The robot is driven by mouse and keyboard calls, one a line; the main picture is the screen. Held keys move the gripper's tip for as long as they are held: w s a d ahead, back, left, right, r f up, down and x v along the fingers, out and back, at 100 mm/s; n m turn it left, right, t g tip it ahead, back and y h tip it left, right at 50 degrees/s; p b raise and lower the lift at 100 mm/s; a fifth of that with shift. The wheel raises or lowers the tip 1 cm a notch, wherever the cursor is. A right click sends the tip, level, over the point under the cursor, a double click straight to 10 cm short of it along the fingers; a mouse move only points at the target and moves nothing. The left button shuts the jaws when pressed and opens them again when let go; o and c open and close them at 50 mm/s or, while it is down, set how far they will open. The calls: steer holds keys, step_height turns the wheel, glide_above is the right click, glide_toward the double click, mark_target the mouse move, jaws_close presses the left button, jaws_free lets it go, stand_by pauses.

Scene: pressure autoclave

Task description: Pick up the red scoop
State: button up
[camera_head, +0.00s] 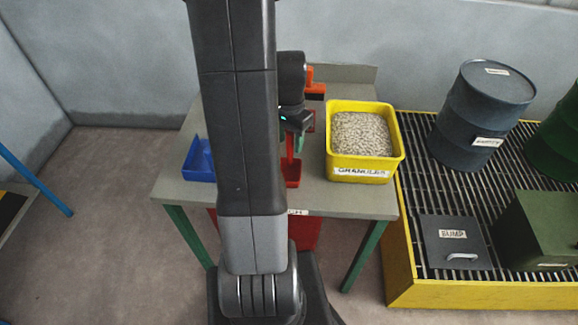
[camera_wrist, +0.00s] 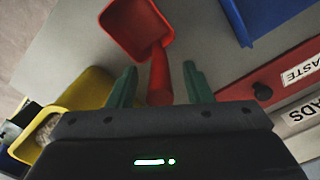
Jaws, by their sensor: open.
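The red scoop (camera_wrist: 138,28) lies on the grey table, its square pan toward the top of the wrist view and its handle running down toward my gripper. My gripper (camera_wrist: 158,82) is open, with one green finger on each side of the red handle and a gap visible on both sides. In the head view the red scoop (camera_head: 291,174) shows only partly beside my arm. My gripper (camera_head: 297,138) is above it there, and my arm hides much of the area.
A yellow bin of pale granules labelled GRANULES (camera_head: 362,175) stands right of the scoop on the table (camera_head: 340,202). A blue tray (camera_head: 199,162) is at the left. A yellow-edged grated platform (camera_head: 400,262) with drums adjoins the table's right side.

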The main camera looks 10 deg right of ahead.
steer(key=shift+c, duration=0.3)
jaws_close()
